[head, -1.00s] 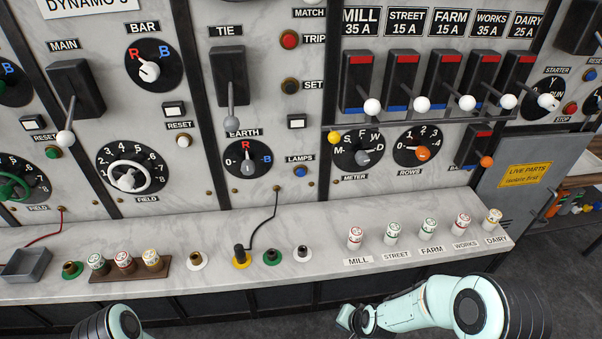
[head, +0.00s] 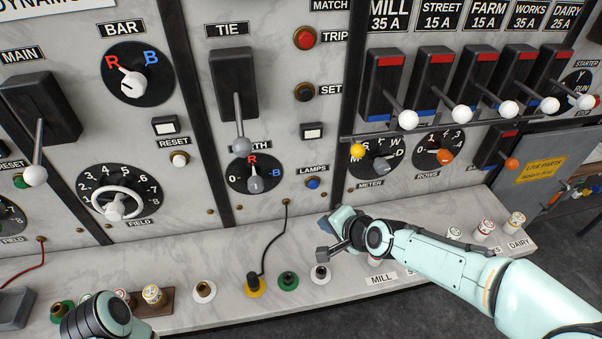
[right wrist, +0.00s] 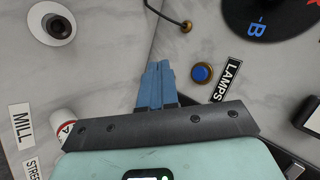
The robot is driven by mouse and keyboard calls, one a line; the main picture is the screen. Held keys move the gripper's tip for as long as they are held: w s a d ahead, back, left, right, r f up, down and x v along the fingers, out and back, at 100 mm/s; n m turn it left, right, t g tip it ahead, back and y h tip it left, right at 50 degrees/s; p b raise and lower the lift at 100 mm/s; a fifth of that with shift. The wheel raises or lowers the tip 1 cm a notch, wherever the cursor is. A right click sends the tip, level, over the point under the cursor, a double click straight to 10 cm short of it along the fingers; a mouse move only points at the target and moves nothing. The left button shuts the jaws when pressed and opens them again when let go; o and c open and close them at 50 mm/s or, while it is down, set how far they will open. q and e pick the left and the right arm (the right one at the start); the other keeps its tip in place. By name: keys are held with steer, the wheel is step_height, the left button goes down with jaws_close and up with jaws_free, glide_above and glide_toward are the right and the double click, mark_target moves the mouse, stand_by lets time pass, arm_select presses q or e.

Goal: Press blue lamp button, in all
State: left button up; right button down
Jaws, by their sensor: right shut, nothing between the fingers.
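The blue lamp button (head: 312,183) sits in a brass ring on the marble panel, just under the LAMPS label (head: 313,170). It also shows in the right wrist view (right wrist: 202,73), right of my fingertips and apart from them. My right gripper (head: 326,224) is below the button in the head view, over the marble ledge. Its blue fingers (right wrist: 156,84) are together and empty. Of my left arm only a rounded mint and black part shows at the lower left of the head view; its gripper is out of view.
A black cable (head: 266,240) hangs from the panel to a plug in the yellow socket (head: 254,290). The EARTH dial (head: 254,176) is left of the button. The METER dial (head: 375,160) and a row of white-knobbed levers are to its right.

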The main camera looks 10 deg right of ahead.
mark_target(314, 185)
arm_select(q)
steer(key=shift+s+f+b, duration=0.35)
steer(key=shift+f+b, duration=0.15)
steer(key=shift+f, duration=0.1)
steer(key=shift+s+f+b, duration=0.35)
steer(key=shift+f+b, duration=0.1)
steer(key=shift+f, duration=0.1)
arm_select(e)
steer(key=w, duration=0.8)
steer(key=shift+w, duration=0.35)
steer(key=shift+a, duration=0.15)
steer(key=shift+w, duration=0.1)
stand_by(0.9)
arm_select(q)
steer(key=shift+r, duration=0.15)
arm_select(e)
steer(key=shift+w, duration=0.35)
